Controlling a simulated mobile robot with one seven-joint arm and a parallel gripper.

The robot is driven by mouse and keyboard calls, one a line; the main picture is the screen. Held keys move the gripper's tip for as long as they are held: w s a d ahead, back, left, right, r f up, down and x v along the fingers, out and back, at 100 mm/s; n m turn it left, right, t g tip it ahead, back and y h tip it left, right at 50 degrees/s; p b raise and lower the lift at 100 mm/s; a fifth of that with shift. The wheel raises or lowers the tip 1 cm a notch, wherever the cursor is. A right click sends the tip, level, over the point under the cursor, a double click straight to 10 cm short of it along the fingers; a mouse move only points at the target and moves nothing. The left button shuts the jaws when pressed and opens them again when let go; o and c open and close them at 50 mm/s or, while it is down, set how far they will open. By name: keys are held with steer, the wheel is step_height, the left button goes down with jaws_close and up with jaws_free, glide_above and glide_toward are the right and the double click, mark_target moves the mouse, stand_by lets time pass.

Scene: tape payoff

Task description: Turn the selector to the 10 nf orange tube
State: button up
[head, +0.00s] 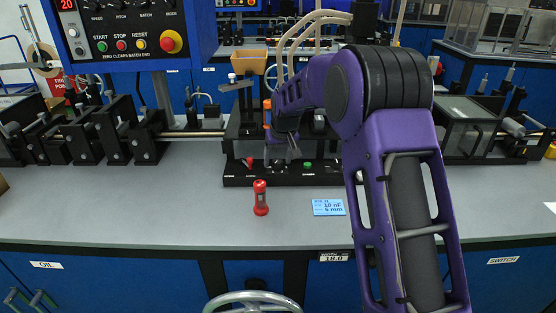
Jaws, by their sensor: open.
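My gripper (282,152) hangs at the end of my purple arm, over the black fixture (240,181) at the middle of the bench. Its fingers point down and are open; I cannot tell whether they touch anything. A small red knob (249,162) and a green button (307,165) sit on the fixture's front. I cannot tell which part is the selector; the gripper hides some of the fixture. A blue label (328,207) on the bench reads 10 nF, 5 mm.
A red cylinder (260,198) stands upright on the grey bench (130,210) in front of the fixture. A blue control panel (125,35) hangs at the upper left. Black machine blocks (110,137) stand left, and a clear-sided box (467,130) right. The front bench is mostly clear.

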jaws_close()
stand_by(0.4)
steer(key=shift+n, duration=0.3)
steer(key=shift+d+n+y+p, duration=0.15)
steer(key=shift+n+y+p, duration=0.45)
steer(key=shift+n, duration=0.4)
steer(key=n+g+y+p, duration=0.1)
steer(key=n, duration=0.2)
steer(key=shift+w+n+p, duration=0.1)
steer(key=shift+n+p, duration=0.2)
steer(key=n+g+p, duration=0.1)
steer(key=n, duration=0.1)
steer(key=n+g+y+p, duration=0.1)
steer(key=n, duration=0.2)
steer(key=shift+w+n, duration=0.1)
steer(key=shift+n, duration=0.2)
steer(key=shift+d, duration=0.1)
